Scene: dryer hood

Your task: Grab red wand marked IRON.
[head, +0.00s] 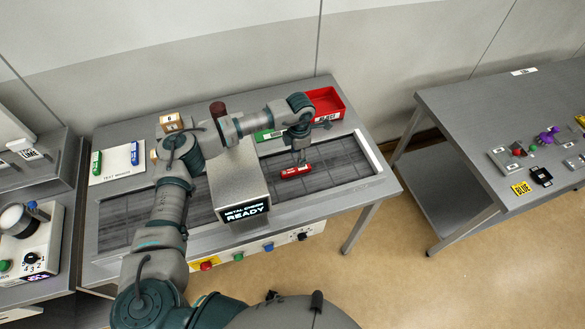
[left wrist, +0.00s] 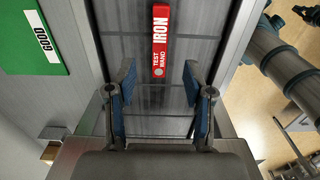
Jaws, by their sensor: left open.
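The red wand (head: 296,171) lies on the dark belt to the right of the metal check box. In the left wrist view the red wand (left wrist: 160,42) shows the words IRON and TEST WAND in white, with a grey dot at its near end. My left gripper (head: 302,160) is just above and behind the wand in the head view. In the left wrist view my left gripper (left wrist: 160,82) has its two fingers spread wide, with the wand ahead, in line with the gap between them. Nothing is between the fingers. My right gripper is not seen.
The metal check box (head: 237,185) reading READY stands over the belt (head: 335,171), left of the wand. A red bin (head: 326,103) and a green GOOD label (left wrist: 43,40) are behind. A board with green and blue wands (head: 117,162) lies at left. Another table (head: 500,110) stands right.

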